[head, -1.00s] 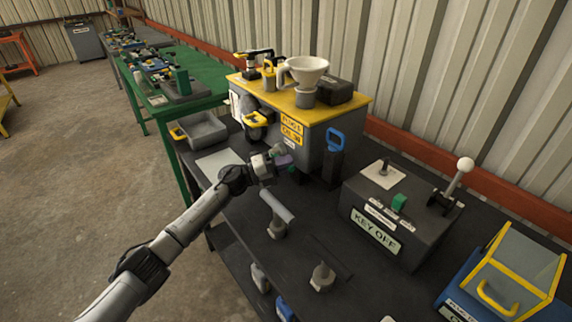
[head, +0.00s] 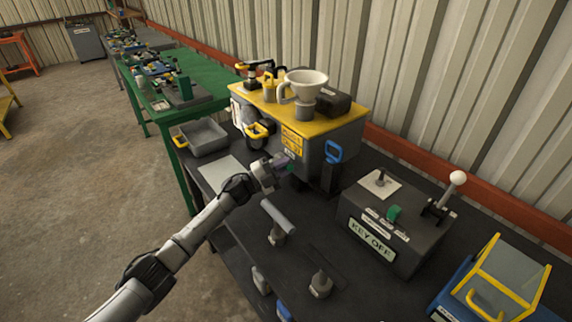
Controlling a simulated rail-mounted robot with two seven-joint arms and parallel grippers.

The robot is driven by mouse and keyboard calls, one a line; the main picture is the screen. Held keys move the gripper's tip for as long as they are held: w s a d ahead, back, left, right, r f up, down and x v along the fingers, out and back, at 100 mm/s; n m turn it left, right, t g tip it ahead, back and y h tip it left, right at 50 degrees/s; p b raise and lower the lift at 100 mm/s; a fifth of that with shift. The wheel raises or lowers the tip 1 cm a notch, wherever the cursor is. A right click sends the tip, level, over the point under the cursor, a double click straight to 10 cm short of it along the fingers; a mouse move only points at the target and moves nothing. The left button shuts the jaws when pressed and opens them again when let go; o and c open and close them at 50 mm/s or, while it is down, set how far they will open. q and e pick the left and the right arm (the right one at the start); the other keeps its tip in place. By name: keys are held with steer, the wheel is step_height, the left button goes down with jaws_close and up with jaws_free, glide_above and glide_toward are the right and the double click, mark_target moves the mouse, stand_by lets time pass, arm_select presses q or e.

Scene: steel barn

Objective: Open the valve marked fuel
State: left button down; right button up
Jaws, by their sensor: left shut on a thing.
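My left gripper (head: 275,168) is at the lower front of a grey machine with a yellow top (head: 338,122). It is shut on a small purple piece (head: 282,162), which seems to be a handle close to the machine's front face. The fingers hide much of the piece, and I cannot tell how it is turned. A yellow label (head: 292,141) is on the machine above it, but its words are too small to read. I cannot make out a marking that reads fuel. My right gripper is not in view.
A blue handle (head: 333,152) stands at the machine's right corner. A grey KEY OFF box (head: 415,250) with a lever is on the dark bench to the right. A grey T-shaped handle (head: 278,217) stands in front. A grey tray (head: 204,137) is to the left.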

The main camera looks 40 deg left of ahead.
mark_target(288, 142)
arm_select(q)
steer(key=r+n+p, duration=0.1)
steer(key=n, duration=0.1)
steer(key=r+n+t+y+p, duration=0.1)
steer(key=n, duration=0.1)
steer(key=shift+w+a+t, duration=0.1)
steer(key=shift+a+t, duration=0.2)
steer(key=shift+a, duration=0.1)
steer(key=n+y+p, duration=0.1)
steer(key=n, duration=0.1)
steer(key=a+r+n+t+y+p, duration=0.1)
steer(key=n, duration=0.1)
steer(key=shift+w, duration=0.15)
steer(key=n+y+p, duration=0.1)
steer(key=n, duration=0.1)
steer(key=a+n+t+y+p, duration=0.1)
steer(key=n, duration=0.1)
steer(key=shift+w+a+r+y, duration=0.2)
steer(key=shift+r+y, duration=0.1)
steer(key=shift+r, duration=0.1)
steer(key=shift+w+a+r+n+y+p, duration=0.1)
steer(key=shift+a+n+y+p, duration=0.35)
steer(key=shift+n, duration=0.5)
steer(key=shift+a+n+y+p, duration=0.2)
steer(key=shift+n+y+p, duration=0.15)
steer(key=shift+n+y, duration=0.45)
steer(key=shift+w+a+r+n+y+p, duration=0.1)
steer(key=shift+a+n+y+p, duration=0.25)
steer(key=shift+n, duration=0.8)
steer(key=shift+f, duration=0.1)
